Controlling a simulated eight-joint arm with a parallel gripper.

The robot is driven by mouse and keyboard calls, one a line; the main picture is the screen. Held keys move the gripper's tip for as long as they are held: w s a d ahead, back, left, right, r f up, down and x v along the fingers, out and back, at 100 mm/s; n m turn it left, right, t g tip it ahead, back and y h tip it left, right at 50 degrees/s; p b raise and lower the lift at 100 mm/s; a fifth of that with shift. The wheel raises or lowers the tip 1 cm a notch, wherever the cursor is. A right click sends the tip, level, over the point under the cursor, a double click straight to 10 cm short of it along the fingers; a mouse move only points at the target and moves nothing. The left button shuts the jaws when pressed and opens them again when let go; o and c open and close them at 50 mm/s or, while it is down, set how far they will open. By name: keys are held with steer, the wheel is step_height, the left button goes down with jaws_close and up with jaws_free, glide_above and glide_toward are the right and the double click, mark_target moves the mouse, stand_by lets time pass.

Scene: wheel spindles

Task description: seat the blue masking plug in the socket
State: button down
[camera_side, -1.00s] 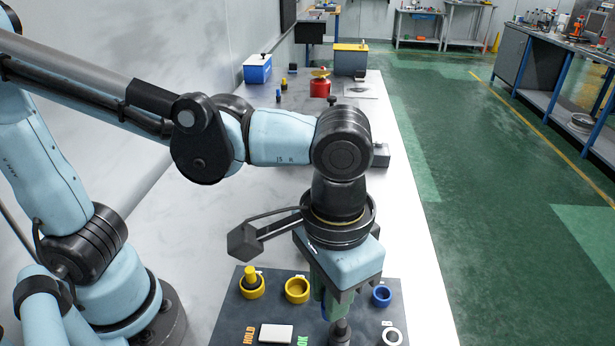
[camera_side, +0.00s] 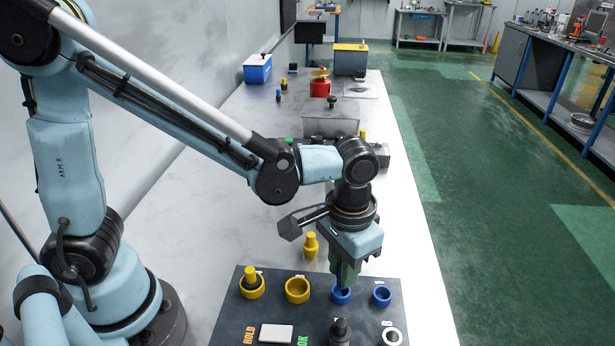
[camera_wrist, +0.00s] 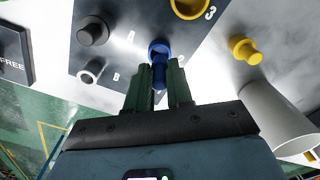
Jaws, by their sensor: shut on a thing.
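The blue masking plug (camera_wrist: 159,76) is between the green fingers of my gripper (camera_wrist: 157,92) in the wrist view, and the fingers are shut on it. Its far end overlaps a blue ring-shaped socket (camera_wrist: 158,47) on the dark panel. The same socket shows under my fingertips in the side view (camera_side: 341,296). My gripper (camera_side: 345,280) points down there, and its fingers hide most of the plug. I cannot tell how far the plug is inside the socket. A second blue socket (camera_side: 382,294) is just to the right, with no plug visible in it.
The dark panel (camera_side: 225,320) also carries a yellow socket (camera_side: 297,289), a yellow socket with a plug (camera_side: 251,285), a black knob (camera_side: 340,331) and a white ring (camera_side: 391,336). A loose yellow plug (camera_side: 310,246) stands behind it. A grey box (camera_side: 330,124) is farther back.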

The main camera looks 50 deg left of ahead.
steer(key=shift+f, duration=1.45)
steer(key=shift+f, duration=0.6)
steer(key=c, duration=1.1)
jaws_free()
steer(key=shift+o, duration=0.4)
step_height(320, 180, up, 13)
steer(key=shift+f, duration=0.1)
steer(key=shift+a+r, duration=0.1)
steer(key=shift+r, duration=0.1)
steer(key=s+a+f+n+t, duration=0.1)
steer(key=a+t, duration=0.6)
steer(key=a, duration=0.8)
steer(key=shift+s+a, duration=0.15)
steer(key=shift+s, duration=0.1)
